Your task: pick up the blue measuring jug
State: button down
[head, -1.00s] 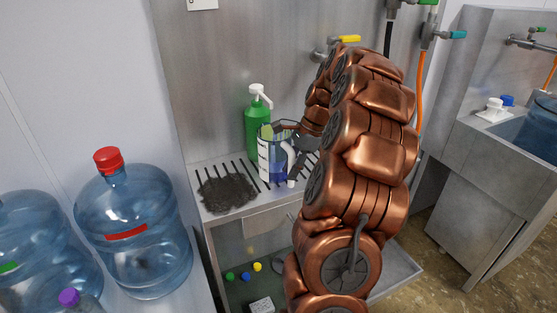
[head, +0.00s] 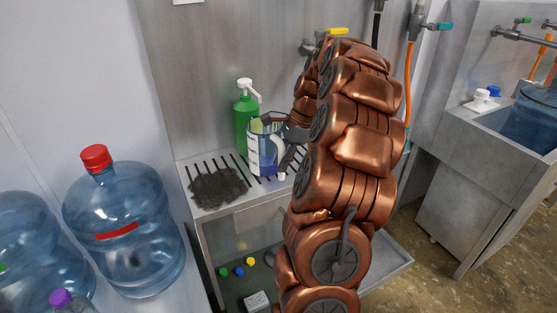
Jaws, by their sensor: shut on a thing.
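The blue measuring jug (head: 256,155) is clear and blue-tinted, with a white handle, and is at the slatted rack of the steel sink unit, just right of the green pump bottle. I cannot tell whether its base touches the slats. My gripper (head: 285,139) is at the jug's upper right side, shut on it by the rim and handle. My copper arm hides much of the gripper, so the exact finger contact is not clear.
A green pump bottle (head: 246,122) stands close behind the jug. A dark matted pad (head: 217,187) lies on the slats to the left. Large water bottles (head: 125,220) stand at left. A tap with a yellow handle (head: 337,32) is above; another sink (head: 480,125) is at right.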

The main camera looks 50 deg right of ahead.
aim_at(282, 151)
jog(key=shift+r+b, duration=0.4)
jog(key=shift+r, duration=0.75)
jog(key=shift+s+r, duration=0.1)
jog(key=shift+r, duration=0.4)
jog(key=s+a+b, duration=0.2)
jog(key=s+a, duration=0.2)
jog(key=s, duration=0.3)
jog(key=s+a+r+b, duration=0.1)
jog(key=s+a+b, duration=0.1)
jog(key=s+a, duration=0.2)
jog(key=s, duration=0.2)
jog(key=shift+s+r, duration=0.2)
jog(key=shift+s, duration=0.15)
jog(key=shift+d+f, duration=0.1)
